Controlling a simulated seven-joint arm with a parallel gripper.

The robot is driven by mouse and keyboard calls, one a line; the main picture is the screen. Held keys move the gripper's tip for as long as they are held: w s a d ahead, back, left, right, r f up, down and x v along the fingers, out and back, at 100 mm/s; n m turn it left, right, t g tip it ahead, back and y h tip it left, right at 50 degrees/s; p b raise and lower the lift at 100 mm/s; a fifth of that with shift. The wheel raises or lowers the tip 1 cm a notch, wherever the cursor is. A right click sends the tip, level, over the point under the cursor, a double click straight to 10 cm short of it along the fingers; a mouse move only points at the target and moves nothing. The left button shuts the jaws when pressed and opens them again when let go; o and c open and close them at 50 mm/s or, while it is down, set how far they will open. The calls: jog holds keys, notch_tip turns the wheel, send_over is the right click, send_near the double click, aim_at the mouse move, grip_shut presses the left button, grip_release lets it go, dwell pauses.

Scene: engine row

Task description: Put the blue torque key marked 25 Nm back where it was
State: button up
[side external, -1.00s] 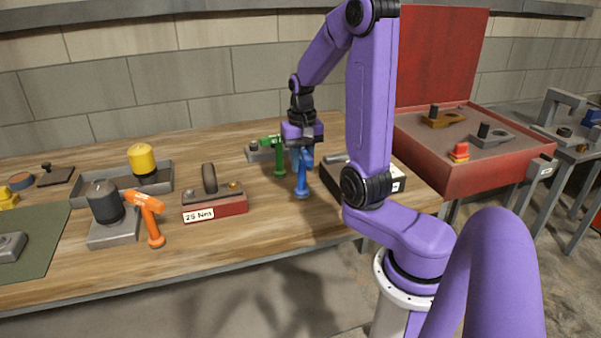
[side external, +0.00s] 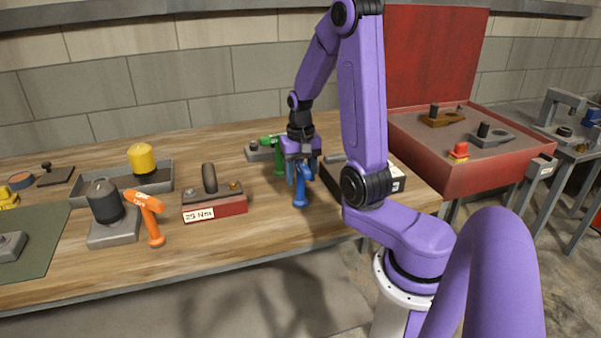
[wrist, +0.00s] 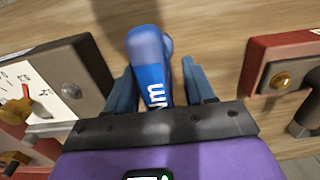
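The blue torque key (side external: 301,190) stands upright on the wooden bench, its upper part inside my gripper (side external: 302,168). In the wrist view the key (wrist: 151,72) shows part of a white "Nm" marking; the number is hidden. My gripper's two fingers (wrist: 160,90) are on either side of it, with a gap visible at the right finger, so it looks open around the key. A red and grey block labelled "25 Nm" (side external: 214,205), with a black upright handle and brass buttons, stands left of the key.
An orange key (side external: 150,215) stands further left and a green key (side external: 277,155) just behind my gripper. A dark box (side external: 335,178) with a dial (wrist: 25,105) is close on the right. A grey tray (side external: 165,180) and a red toolbox (side external: 460,178) are farther off.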

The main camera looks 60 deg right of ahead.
jog(key=shift+r, duration=0.15)
notch_tip(320, 180, up, 11)
jog(key=shift+r, duration=0.2)
jog(key=shift+a+r, duration=0.15)
jog(key=shift+r, duration=0.15)
jog(key=s+a+f+n, duration=0.1)
jog(key=a+f+n, duration=0.2)
jog(key=a+n, duration=0.95)
jog(key=s+a+f+n, duration=0.1)
jog(key=s+a+n, duration=0.3)
jog(key=s, duration=0.4)
jog(key=s+a+f+n, duration=0.1)
jog(key=s+a+n, duration=0.4)
jog(key=s, duration=0.3)
jog(key=shift+a+f, duration=0.3)
jog(key=shift+a, duration=0.25)
